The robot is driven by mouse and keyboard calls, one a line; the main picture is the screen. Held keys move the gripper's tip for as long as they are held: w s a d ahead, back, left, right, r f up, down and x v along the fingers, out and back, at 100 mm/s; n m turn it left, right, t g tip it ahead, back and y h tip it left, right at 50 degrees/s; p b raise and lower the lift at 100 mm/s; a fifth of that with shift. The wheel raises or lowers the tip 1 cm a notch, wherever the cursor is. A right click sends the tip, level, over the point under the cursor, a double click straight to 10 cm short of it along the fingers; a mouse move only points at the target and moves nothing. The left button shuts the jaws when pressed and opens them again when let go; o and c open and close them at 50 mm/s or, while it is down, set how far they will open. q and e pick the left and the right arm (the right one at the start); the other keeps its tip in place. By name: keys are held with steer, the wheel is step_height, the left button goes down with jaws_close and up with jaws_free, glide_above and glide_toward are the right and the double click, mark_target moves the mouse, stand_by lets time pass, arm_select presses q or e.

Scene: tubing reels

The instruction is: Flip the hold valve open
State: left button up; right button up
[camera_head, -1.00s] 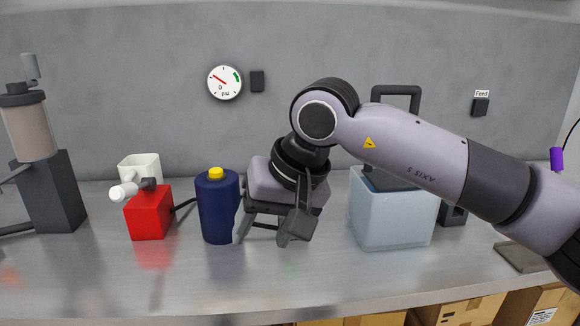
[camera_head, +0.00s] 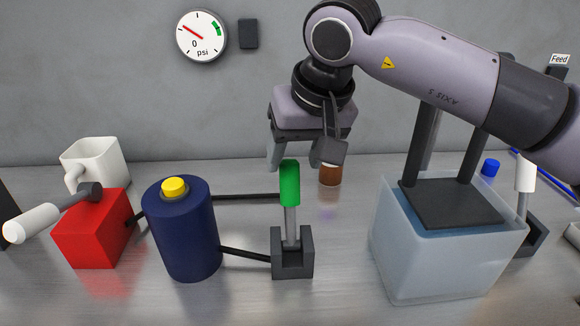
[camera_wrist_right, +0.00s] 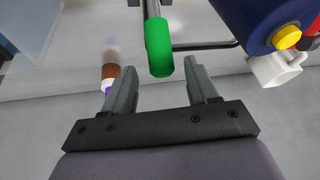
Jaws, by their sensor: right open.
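A valve with a green-handled lever (camera_head: 289,183) stands nearly upright in a dark bracket (camera_head: 292,262) on the bench. No label marks it as the hold valve. My right gripper (camera_head: 302,158) is open and empty, pointing down just above and behind the green handle's top. In the right wrist view, the green handle (camera_wrist_right: 159,48) points in between the two fingertips (camera_wrist_right: 161,72), with a gap on each side; contact cannot be seen. My left gripper is not in view.
A navy cylinder (camera_head: 185,235) with a yellow cap joins the bracket by a dark pipe. Left are a red block (camera_head: 90,237) with a white-handled lever and a white mug (camera_head: 98,160). A translucent tank (camera_head: 448,265) stands right. A brown-and-white bottle (camera_head: 330,175) is behind the gripper.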

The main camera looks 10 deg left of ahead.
mark_target(288, 180)
steer(key=x, duration=0.6)
steer(key=shift+a+f+p, duration=0.1)
steer(key=shift+f+p, duration=0.15)
steer(key=shift+p, duration=0.1)
jaws_close()
